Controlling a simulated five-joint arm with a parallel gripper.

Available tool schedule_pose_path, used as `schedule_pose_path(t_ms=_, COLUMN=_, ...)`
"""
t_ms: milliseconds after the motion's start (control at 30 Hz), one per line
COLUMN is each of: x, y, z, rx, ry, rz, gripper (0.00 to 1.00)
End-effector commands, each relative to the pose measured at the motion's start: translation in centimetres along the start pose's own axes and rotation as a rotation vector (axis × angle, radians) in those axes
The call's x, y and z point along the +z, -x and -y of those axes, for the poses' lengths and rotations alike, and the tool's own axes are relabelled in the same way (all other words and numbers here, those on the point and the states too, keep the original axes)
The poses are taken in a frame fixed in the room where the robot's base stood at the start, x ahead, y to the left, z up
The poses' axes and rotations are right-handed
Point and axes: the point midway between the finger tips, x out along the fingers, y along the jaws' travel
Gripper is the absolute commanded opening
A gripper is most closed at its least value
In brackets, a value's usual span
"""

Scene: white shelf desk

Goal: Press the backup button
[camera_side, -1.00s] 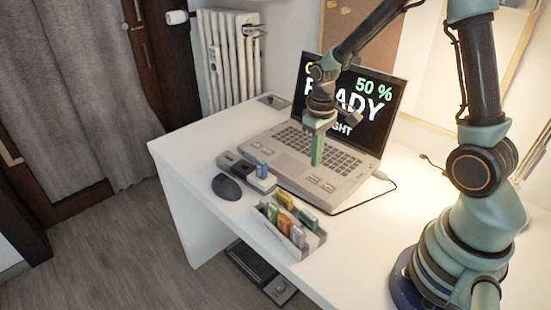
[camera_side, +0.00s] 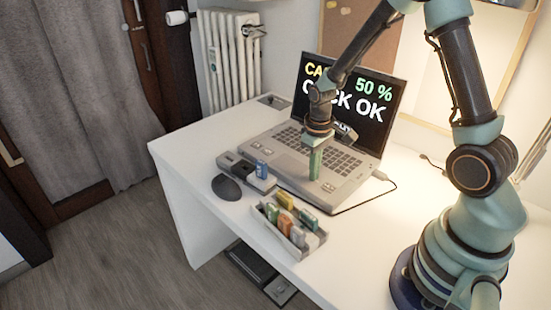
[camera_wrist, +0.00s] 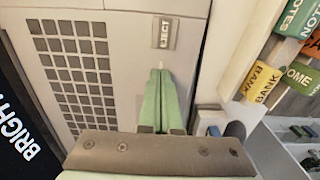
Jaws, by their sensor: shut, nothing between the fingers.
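The grey laptop (camera_side: 280,165) stands open on the white desk. Its screen (camera_side: 340,105) shows "50 %", "OK" and a partly hidden word ending in "CK". Small labelled buttons lie on its front deck, some at the left (camera_side: 259,150) and one right of my gripper (camera_side: 329,187). My gripper (camera_side: 314,177) is shut and empty, pointing down at the deck right of the touchpad. In the wrist view its fingertips (camera_wrist: 160,70) are just below a grey button (camera_wrist: 164,32) with a sideways label. I cannot tell which button is the backup one, nor whether the tips touch the deck.
A dark reader box (camera_side: 235,162) with a blue stick (camera_side: 262,168) stands before the laptop. A black mouse (camera_side: 226,187) is at the left. A cable (camera_side: 365,205) runs along the right side.

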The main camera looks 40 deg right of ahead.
Motion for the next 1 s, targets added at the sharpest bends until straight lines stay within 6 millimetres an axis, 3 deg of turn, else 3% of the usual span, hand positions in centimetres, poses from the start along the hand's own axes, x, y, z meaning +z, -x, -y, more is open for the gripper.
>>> schedule_pose_path(t_ms=33, x=0.2, y=-1.3, z=0.1, rx=0.001, ry=0.0, rz=-0.003, gripper=0.0)
schedule_pose_path(t_ms=433, x=0.3, y=-0.8, z=0.1, rx=0.0, ry=0.001, rz=-0.001, gripper=0.0)
schedule_pose_path(t_ms=1000, x=0.0, y=7.0, z=0.0, rx=0.001, ry=0.0, rz=-0.005, gripper=0.0)
